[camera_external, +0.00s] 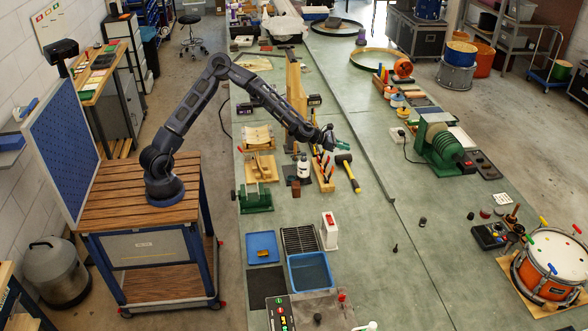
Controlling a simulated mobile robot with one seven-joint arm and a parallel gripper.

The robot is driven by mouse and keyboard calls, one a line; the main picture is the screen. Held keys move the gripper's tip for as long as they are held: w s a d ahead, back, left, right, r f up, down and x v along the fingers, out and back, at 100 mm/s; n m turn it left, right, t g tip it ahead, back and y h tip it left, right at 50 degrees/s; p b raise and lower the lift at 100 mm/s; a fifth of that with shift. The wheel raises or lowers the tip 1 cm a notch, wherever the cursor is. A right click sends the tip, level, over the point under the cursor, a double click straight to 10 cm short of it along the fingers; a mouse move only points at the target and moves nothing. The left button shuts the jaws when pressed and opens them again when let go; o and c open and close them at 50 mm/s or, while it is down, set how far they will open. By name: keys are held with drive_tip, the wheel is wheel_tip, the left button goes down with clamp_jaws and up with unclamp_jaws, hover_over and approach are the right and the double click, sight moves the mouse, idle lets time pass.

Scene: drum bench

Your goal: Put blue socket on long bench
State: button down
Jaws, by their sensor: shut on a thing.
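My gripper (335,142) is out over the green-topped long bench (370,240), near its middle, above the tool rack and mallet. It is shut on a small teal-coloured thing (343,146) at its tip. This thing is too small to tell for sure whether it is the blue socket. I cannot make out a blue socket anywhere else on the bench. How high my gripper is above the bench top is hard to judge from this view.
A tool rack (323,172) and a yellow-headed mallet (346,168) lie close below my gripper. A white bottle (303,167) and a tall wooden post (295,85) stand to its left. Blue trays (310,270) lie nearer. The bench right of the mallet is mostly clear.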

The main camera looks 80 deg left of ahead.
drive_tip(key=w+d+f+m+g+h, duration=0.1)
drive_tip(key=w+d+f+m+h, duration=0.15)
drive_tip(key=d, duration=0.65)
drive_tip(key=w+d+f+m+h, duration=0.1)
drive_tip(key=w+d, duration=0.2)
drive_tip(key=d, duration=0.5)
wheel_tip(320, 180, up, 6)
drive_tip(key=r+m+g+h, duration=0.1)
drive_tip(key=m+g+h, duration=0.7)
drive_tip(key=m+g, duration=0.15)
hover_over(363, 306)
drive_tip(key=shift+t, duration=0.45)
wheel_tip(363, 306, down, 25)
drive_tip(key=shift+w+f, duration=0.1)
drive_tip(key=shift+f, duration=0.1)
drive_tip(key=shift+f, duration=0.15)
drive_tip(key=c, duration=1.4)
unclamp_jaws()
